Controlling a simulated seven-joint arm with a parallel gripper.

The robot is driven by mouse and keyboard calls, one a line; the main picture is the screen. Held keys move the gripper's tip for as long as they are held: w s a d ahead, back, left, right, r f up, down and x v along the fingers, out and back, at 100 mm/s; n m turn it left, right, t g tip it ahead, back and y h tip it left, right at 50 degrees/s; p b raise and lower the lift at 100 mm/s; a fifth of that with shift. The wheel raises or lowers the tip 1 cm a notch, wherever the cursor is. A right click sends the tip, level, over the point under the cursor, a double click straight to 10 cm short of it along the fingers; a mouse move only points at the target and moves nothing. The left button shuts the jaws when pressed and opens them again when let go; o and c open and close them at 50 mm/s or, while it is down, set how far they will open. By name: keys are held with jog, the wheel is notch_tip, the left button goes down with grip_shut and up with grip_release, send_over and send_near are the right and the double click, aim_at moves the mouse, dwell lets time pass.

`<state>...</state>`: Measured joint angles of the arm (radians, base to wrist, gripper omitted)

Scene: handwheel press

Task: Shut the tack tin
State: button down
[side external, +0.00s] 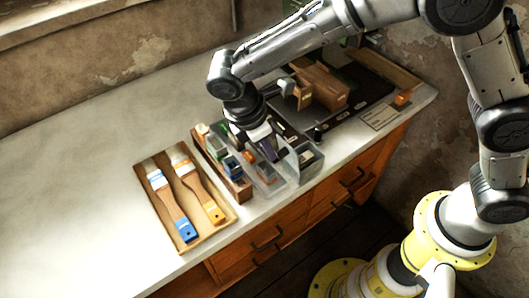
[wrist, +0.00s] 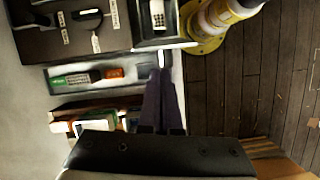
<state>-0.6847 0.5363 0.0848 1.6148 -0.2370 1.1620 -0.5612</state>
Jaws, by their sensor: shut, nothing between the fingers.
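My gripper (side external: 270,152) points down over the clear bin (side external: 270,190) near the front of the bench. Its two dark fingers are together and empty, as the wrist view (wrist: 164,75) also shows. A small dark-centred box with a pale rim (side external: 308,158) stands just right of the bin, near the bench's front edge. In the wrist view it is at the top (wrist: 183,30), with a white piece inside, apart from the fingers. It may be the tack tin, but I cannot tell for sure. Whether it has a lid is unclear.
A wooden tray (side external: 148,208) with two brushes lies left of a wooden caddy (side external: 236,188). A dark board (side external: 372,92) with a wooden block (side external: 322,88) is at the right. An orange item (side external: 403,98) lies beyond it. The bench's left side is clear.

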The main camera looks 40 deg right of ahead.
aim_at(285, 143)
jog(key=d+y, duration=0.1)
jog(key=d+r+y, duration=0.1)
jog(key=d+y, duration=0.2)
jog(key=y, duration=0.1)
jog(key=shift+d+r, duration=0.35)
jog(key=shift+r, duration=0.05)
jog(key=d+y, duration=0.2)
jog(key=d+f+y, duration=0.1)
jog(key=d+y, duration=0.1)
jog(key=y, duration=0.1)
jog(key=d+y, duration=0.3)
jog(key=shift+f, duration=0.35)
jog(key=shift+d+f+y, duration=1.1)
jog(key=shift+d+f, duration=0.55)
jog(key=shift+f, duration=0.1)
jog(key=shift+d+f, duration=0.15)
jog(key=shift+f, duration=0.2)
